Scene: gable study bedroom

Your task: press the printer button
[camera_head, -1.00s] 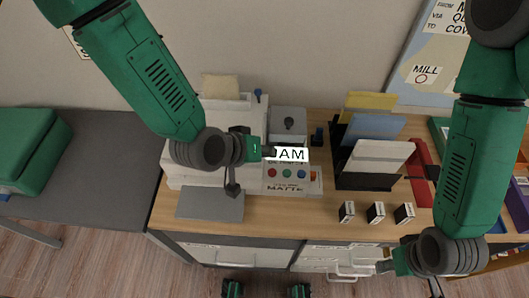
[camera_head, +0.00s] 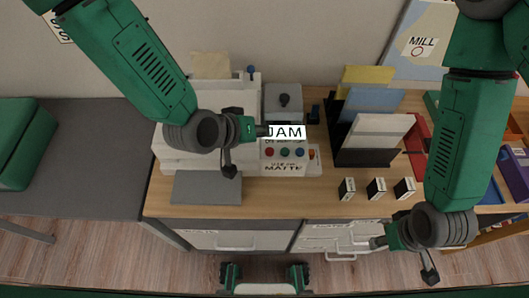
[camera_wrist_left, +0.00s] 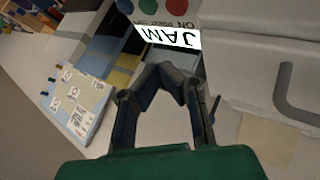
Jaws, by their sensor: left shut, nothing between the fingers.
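The white printer (camera_head: 185,160) stands on the wooden desk, partly hidden by my left arm. Its front panel carries a red button (camera_head: 269,152), a blue button (camera_head: 285,152) and a green button (camera_head: 300,152) below a white "JAM" sign (camera_head: 287,132). In the left wrist view the sign (camera_wrist_left: 168,38) appears upside down beyond my fingers, with the buttons at the top edge. My left gripper (camera_head: 264,131) is shut and empty, its tip at the sign's left edge in the head view; contact cannot be told. My right gripper (camera_head: 380,242) hangs low at the right, fingers unclear.
A grey box with a knob (camera_head: 284,102) stands behind the panel. A file rack (camera_head: 369,148) and several small labelled blocks (camera_head: 376,188) stand to the right. A grey pad (camera_head: 207,188) lies in front of the printer. Drawers (camera_head: 230,240) are below the desk.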

